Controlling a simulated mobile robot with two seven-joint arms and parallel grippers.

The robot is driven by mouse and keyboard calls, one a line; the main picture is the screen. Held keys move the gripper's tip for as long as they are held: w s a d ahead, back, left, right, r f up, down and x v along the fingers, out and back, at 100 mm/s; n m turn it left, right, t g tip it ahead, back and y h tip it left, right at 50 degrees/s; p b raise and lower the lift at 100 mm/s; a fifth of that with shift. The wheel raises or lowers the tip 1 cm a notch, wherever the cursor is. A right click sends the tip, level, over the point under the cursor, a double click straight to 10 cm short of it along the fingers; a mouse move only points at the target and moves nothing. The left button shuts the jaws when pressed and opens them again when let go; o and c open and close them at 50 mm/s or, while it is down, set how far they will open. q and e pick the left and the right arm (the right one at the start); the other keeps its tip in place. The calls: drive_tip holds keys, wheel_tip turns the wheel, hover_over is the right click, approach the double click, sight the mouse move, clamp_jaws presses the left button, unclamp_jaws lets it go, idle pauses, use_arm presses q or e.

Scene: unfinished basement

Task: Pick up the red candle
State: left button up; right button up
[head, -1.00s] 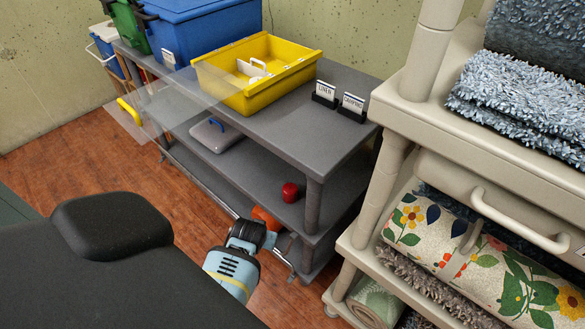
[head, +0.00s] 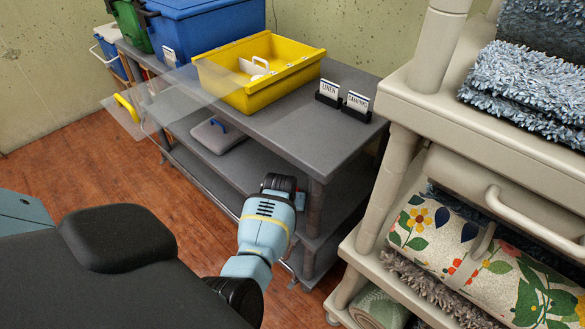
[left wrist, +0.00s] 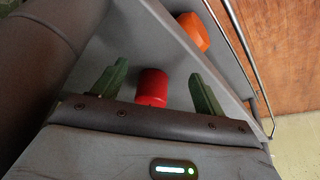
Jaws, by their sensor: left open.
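The red candle (left wrist: 152,86) is a short red cylinder on the middle shelf of the grey cart. In the left wrist view it sits between the two green fingers of my left gripper (left wrist: 157,72), which is open, with a gap visible on both sides. In the head view my left gripper (head: 282,184) reaches in at the cart's right part; its fingers and the candle are hidden there. My right gripper is not in view.
An orange object (left wrist: 193,32) lies on a shelf beyond the candle. The cart's top (head: 300,125) and posts surround the gripper closely. A yellow bin (head: 262,95) and label holders (head: 329,93) stand on top. A beige shelf unit (head: 395,165) is close at right.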

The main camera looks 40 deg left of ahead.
use_arm(q)
drive_tip(key=shift+w+a, duration=0.25)
drive_tip(key=shift+w, duration=0.2)
drive_tip(key=shift+w+a, duration=0.1)
drive_tip(key=shift+w, duration=0.1)
drive_tip(key=w+b, duration=0.1)
drive_tip(key=w+a+b, duration=0.1)
drive_tip(key=w, duration=0.1)
drive_tip(key=w+a, duration=0.1)
drive_tip(key=shift+w+a+f+b, duration=0.1)
drive_tip(key=shift+w+b, duration=0.05)
drive_tip(key=shift+b, duration=0.25)
drive_tip(key=shift+w+a+f+b, duration=0.15)
drive_tip(key=shift+w+f+b, duration=0.1)
drive_tip(key=shift+f+b, duration=0.2)
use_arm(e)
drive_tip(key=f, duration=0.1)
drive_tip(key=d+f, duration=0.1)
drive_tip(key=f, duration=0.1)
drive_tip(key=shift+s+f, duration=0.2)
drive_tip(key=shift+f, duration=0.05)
use_arm(q)
drive_tip(key=c, duration=1.1)
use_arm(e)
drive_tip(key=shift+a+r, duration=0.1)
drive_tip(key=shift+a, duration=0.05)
